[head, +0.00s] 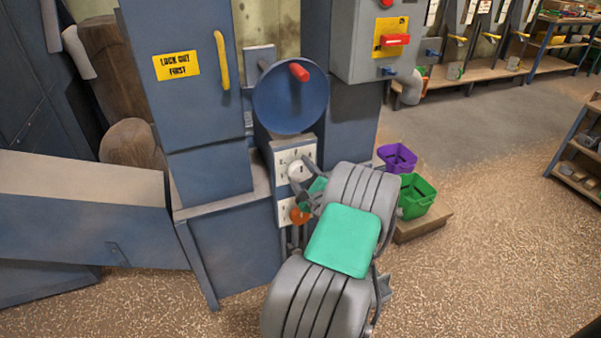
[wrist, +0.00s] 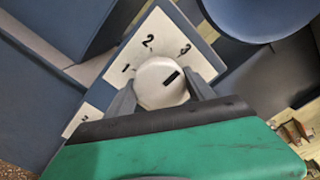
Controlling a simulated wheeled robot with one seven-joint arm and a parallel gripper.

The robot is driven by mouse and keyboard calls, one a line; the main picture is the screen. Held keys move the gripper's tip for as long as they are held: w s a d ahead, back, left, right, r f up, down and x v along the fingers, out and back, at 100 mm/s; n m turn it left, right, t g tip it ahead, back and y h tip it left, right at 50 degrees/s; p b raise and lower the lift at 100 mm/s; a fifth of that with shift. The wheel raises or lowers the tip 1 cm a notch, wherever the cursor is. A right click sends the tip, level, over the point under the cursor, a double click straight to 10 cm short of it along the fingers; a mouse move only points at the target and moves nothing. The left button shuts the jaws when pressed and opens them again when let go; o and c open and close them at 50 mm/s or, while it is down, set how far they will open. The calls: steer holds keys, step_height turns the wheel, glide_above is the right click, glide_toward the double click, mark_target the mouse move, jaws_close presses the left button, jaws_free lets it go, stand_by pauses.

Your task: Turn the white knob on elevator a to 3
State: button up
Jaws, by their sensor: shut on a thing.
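The white knob (head: 296,171) sits on a pale number plate (head: 283,158) on the blue elevator housing, under the blue wheel. In the wrist view the white knob (wrist: 158,88) lies between the two grey fingers of my gripper (wrist: 163,92), one on each side and shut on it. The plate (wrist: 167,30) shows 1, 2 and 3 around the knob. The knob's black mark is right of its centre, pointing up and right, on the side of 3. I cannot tell whether it lines up exactly. My gripper (head: 305,184) partly hides the knob's lower right in the head view.
An orange knob (head: 299,215) is on a lower plate just below. The blue wheel (head: 291,95) with a red handle is close above. A purple bin (head: 397,157) and green bin (head: 417,196) stand to the right. Open floor (head: 500,230) lies further right.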

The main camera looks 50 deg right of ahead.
steer(key=o, duration=1.4)
steer(key=shift+c, duration=0.2)
steer(key=v, duration=0.7)
steer(key=shift+s+a, duration=0.25)
steer(key=shift+s, duration=0.05)
